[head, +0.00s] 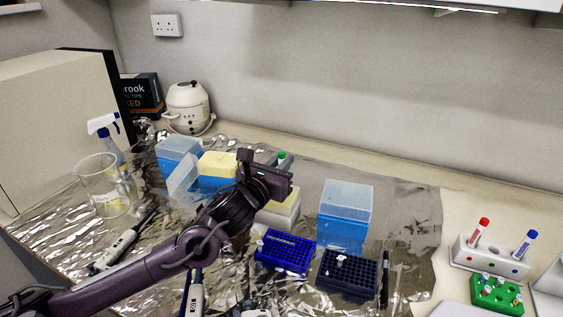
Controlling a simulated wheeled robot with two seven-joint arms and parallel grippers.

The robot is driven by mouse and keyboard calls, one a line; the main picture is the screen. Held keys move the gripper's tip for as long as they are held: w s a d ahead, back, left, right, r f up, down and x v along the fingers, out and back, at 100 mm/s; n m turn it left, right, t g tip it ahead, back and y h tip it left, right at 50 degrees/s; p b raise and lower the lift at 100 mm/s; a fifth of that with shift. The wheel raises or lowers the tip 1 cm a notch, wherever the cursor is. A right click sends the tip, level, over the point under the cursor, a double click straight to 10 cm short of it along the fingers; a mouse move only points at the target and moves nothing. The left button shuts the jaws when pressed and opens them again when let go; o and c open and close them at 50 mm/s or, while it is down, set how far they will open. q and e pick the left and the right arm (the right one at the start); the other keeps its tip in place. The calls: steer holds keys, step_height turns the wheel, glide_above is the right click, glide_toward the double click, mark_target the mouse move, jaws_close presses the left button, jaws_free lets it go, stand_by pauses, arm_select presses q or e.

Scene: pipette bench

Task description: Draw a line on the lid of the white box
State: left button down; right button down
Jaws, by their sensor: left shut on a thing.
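My left gripper (279,176) is shut on a marker with a green end (282,156). Only the upper part of the marker shows, rising behind the jaws. I cannot tell whether the marker's tip touches the lid. My right gripper is not in view.
Dark blue tip racks (285,251) stand in front of the white box, and a tall blue box (344,213) stands to its right. A holder (487,256) with red and blue markers is at right. A clear beaker (105,188) and spray bottle are at left.

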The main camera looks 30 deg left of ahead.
arm_select(q)
steer(key=shift+d+b, duration=0.1)
steer(key=shift+b, duration=0.25)
stand_by(0.5)
steer(key=shift+w+d+f+b, duration=0.1)
steer(key=shift+d+b, duration=0.6)
steer(key=shift+b, duration=0.5)
stand_by(1.7)
steer(key=shift+b, duration=0.3)
stand_by(0.5)
steer(key=shift+s+a+b, duration=0.25)
steer(key=shift+a+b, duration=0.3)
steer(key=shift+a, duration=0.05)
stand_by(1.4)
stand_by(0.9)
steer(key=shift+r, duration=0.25)
